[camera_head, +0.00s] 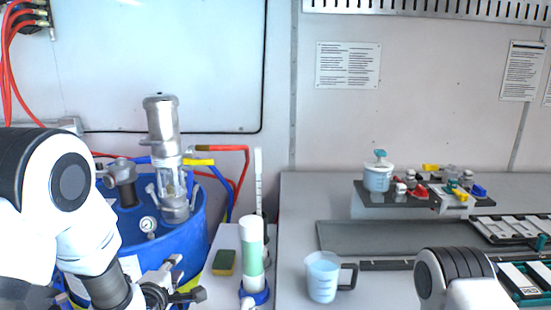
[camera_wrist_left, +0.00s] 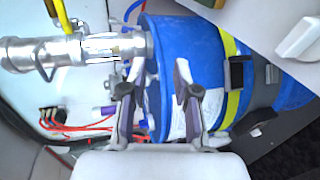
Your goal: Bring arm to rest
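My left arm comes in from the left in the head view. My left gripper (camera_head: 187,279) is in front of the blue drum (camera_head: 190,238), low in the picture. The left wrist view shows the same gripper (camera_wrist_left: 157,93) with its two fingers spread apart and nothing between them. The blue drum (camera_wrist_left: 190,45) lies beyond the fingers there; whether they touch it I cannot tell. A white link of my right arm shows at the bottom right of the head view; its gripper is out of the picture.
A metal and glass proportioner (camera_head: 165,160) stands on the drum. A green-filled cylinder (camera_head: 251,258), a sponge (camera_head: 224,262) and a measuring jug (camera_head: 323,277) stand to its right. A white cup (camera_head: 378,178) and small coloured valves (camera_head: 455,190) sit on a raised plate.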

